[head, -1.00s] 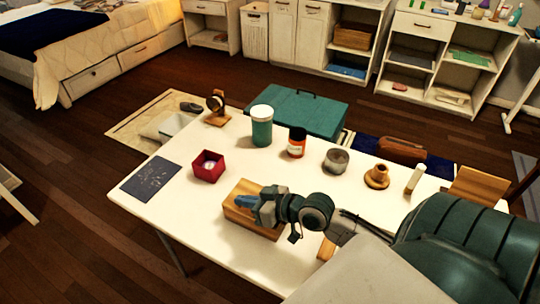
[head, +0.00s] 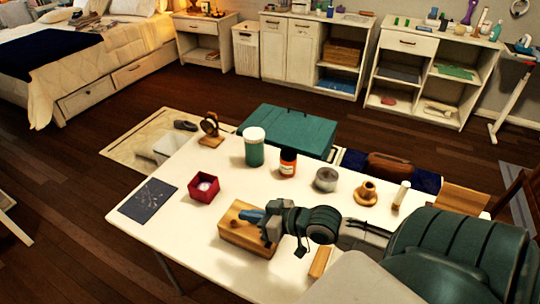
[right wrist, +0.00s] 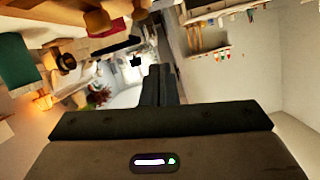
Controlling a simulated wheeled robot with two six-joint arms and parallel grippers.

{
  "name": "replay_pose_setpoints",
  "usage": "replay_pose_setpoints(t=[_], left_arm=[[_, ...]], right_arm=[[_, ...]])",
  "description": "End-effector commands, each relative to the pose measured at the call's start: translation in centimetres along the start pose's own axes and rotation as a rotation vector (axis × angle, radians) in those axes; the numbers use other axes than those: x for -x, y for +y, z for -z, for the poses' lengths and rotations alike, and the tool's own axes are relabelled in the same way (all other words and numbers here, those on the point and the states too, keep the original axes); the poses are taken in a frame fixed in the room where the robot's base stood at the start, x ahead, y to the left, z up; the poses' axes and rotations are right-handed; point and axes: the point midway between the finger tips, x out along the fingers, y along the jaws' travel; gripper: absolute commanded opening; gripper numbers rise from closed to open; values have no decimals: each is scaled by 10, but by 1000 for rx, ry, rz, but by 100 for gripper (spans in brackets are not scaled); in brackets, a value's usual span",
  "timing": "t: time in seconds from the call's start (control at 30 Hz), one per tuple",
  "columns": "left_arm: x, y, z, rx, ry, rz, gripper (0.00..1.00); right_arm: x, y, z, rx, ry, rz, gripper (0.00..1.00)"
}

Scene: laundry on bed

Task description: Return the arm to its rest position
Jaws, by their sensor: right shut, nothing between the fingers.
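My right gripper (head: 268,222) is over the table, at the right end of a wooden block (head: 247,240). A small blue item (head: 250,216) lies on the block, beside the gripper. I cannot tell if the gripper touches either. My right arm comes in from the right over the table's near right part. In the right wrist view, the dark fingers (right wrist: 161,85) lie side by side, shut and empty. My left gripper is not in view.
The white table (head: 190,230) holds a red box (head: 204,188), a green-and-white jar (head: 254,150), an orange bottle (head: 288,163), a grey tin (head: 326,179) and a wooden holder (head: 366,193). A teal box (head: 290,130) stands behind. Wooden floor lies left.

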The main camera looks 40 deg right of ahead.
Motion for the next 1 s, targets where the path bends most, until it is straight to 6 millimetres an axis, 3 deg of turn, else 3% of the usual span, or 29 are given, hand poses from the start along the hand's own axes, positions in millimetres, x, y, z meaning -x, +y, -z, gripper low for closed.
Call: replay_pose_setpoints(t=[0.2, 0.4, 1.0], left_arm=[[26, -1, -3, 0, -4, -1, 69], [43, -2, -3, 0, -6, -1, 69], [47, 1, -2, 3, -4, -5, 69]], right_arm=[[35, -4, 4, 2, -6, 3, 0], [53, -5, 4, 0, -2, 1, 0], [60, -6, 0, 0, 1, 3, 0]])
